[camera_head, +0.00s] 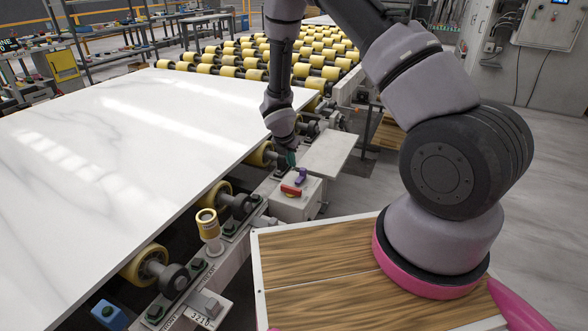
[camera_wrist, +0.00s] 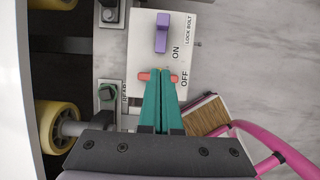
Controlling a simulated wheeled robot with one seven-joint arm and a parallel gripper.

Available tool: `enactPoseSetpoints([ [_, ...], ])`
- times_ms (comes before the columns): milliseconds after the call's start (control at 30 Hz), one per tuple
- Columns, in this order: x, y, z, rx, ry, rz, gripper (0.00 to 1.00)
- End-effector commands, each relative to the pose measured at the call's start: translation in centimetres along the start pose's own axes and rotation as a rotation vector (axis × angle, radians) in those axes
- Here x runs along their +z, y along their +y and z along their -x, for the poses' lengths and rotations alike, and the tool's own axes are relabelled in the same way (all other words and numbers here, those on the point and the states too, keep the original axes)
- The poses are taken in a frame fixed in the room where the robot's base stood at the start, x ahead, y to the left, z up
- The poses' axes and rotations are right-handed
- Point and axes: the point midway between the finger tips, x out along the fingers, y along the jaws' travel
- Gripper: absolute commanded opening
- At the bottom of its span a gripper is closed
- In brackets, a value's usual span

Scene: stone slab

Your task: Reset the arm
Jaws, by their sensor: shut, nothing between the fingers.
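My arm reaches out from its wooden-topped base and bends down over the edge of the conveyor frame. My gripper (camera_wrist: 160,103) has teal fingers, and they are shut together with nothing between them. In the wrist view the fingertips point at a red handle (camera_wrist: 145,76) on a white switch box (camera_wrist: 183,57), near the OFF mark. I cannot tell whether they touch it. A purple lever (camera_wrist: 162,34) stands near the ON and LOCK BOLT labels. In the head view the gripper (camera_head: 291,160) is partly visible just behind the purple lever (camera_head: 300,175) and red handle (camera_head: 291,190).
A large white stone slab (camera_head: 120,140) lies on yellow rollers (camera_head: 144,264) to the left. A yellow-topped post (camera_head: 208,228) and a small block on a plate (camera_head: 205,304) stand on the conveyor frame. A grey shelf plate (camera_head: 325,155) sits beyond the box. Open floor lies at right.

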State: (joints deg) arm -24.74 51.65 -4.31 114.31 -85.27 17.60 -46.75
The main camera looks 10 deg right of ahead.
Motion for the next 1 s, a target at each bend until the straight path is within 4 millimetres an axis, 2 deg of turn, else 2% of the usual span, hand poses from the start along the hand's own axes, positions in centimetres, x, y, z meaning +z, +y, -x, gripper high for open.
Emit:
enactPoseSetpoints([
  [133,0.0,0.0,0.9,-0.001,0.0,0.0,0.0],
  [467,0.0,0.0,1.0,-0.001,0.0,0.0,0.0],
  [567,0.8,-0.1,1.9,0.003,-0.008,-0.039,0.0],
  [667,3.0,-0.4,4.5,0.012,-0.029,-0.168,0.0],
  [800,7.5,-2.2,10.9,0.033,-0.066,-0.493,0.0],
  [900,10.1,-4.4,15.9,0.049,-0.08,-0.757,0.0],
  [1000,11.9,-6.9,20.6,0.068,-0.078,-1.016,0.0],
])
